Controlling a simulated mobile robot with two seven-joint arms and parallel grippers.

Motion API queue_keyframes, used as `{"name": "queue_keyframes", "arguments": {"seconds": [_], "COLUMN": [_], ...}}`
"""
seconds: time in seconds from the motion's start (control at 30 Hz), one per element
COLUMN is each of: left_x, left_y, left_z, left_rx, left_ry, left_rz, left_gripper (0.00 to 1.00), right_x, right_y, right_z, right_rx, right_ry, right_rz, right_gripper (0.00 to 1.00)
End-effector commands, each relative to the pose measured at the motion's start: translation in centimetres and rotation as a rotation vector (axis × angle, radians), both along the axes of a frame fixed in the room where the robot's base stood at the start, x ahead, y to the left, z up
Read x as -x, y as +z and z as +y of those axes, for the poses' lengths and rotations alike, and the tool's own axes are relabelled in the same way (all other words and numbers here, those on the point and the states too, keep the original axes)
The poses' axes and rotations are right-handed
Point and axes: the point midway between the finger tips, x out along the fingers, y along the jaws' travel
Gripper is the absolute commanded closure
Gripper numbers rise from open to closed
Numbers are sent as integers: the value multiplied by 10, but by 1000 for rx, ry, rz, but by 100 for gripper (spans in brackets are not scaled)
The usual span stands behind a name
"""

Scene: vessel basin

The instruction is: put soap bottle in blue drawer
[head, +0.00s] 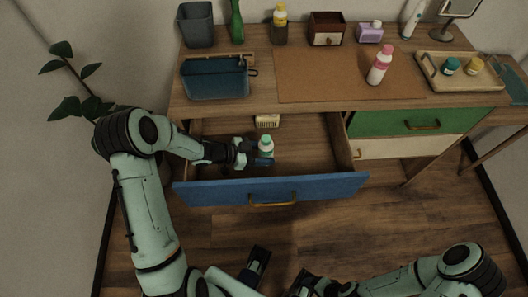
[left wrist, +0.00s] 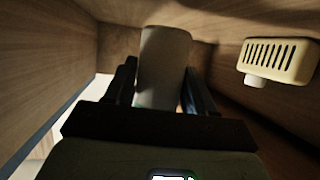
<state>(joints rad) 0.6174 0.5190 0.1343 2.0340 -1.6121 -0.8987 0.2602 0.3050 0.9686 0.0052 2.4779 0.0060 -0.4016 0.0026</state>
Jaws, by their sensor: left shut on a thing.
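The soap bottle (head: 266,144), white with a green cap, is upright inside the open blue drawer (head: 310,187). My left gripper (head: 255,153) reaches in over the drawer's left side and is shut on the bottle. In the left wrist view the bottle's pale body (left wrist: 164,75) stands between the two dark fingers. I cannot tell whether its base touches the drawer floor. Part of my right gripper shows at the bottom edge of the head view, cut off, and its jaws are unclear.
A cream slotted soap holder (head: 267,121) lies at the drawer's back, also in the left wrist view (left wrist: 279,60). The drawer's right half is clear. Above, the desktop holds a blue bin (head: 216,80), a pink-capped bottle (head: 379,66) and a tray (head: 480,82). A green drawer (head: 400,122) is shut.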

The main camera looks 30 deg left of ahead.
Motion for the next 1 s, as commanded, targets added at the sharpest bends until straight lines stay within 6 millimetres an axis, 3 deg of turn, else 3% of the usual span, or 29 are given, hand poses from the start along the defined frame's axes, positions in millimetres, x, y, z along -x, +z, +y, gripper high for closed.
{"name": "queue_keyframes", "arguments": {"seconds": [0.3,0.33,0.4,0.67,0.83,1.0], "left_x": [0,0,0,0,0,19], "left_y": [-7,-7,-7,-6,9,18], "left_z": [0,0,0,0,0,23], "left_rx": [1,-1,-1,0,-1,-2], "left_ry": [0,0,0,0,0,4], "left_rz": [-2,-1,-1,0,-2,0], "left_gripper": [83,39,20,20,20,20], "right_x": [-1,-1,-1,-1,1,2], "right_y": [-3,-2,-2,-2,4,6], "right_z": [0,0,0,0,0,0], "right_rx": [1,1,1,1,-1,-2], "right_ry": [-2,-2,-2,-1,1,2], "right_rz": [-5,-5,-5,-4,4,9], "right_gripper": [20,20,20,20,20,20]}}
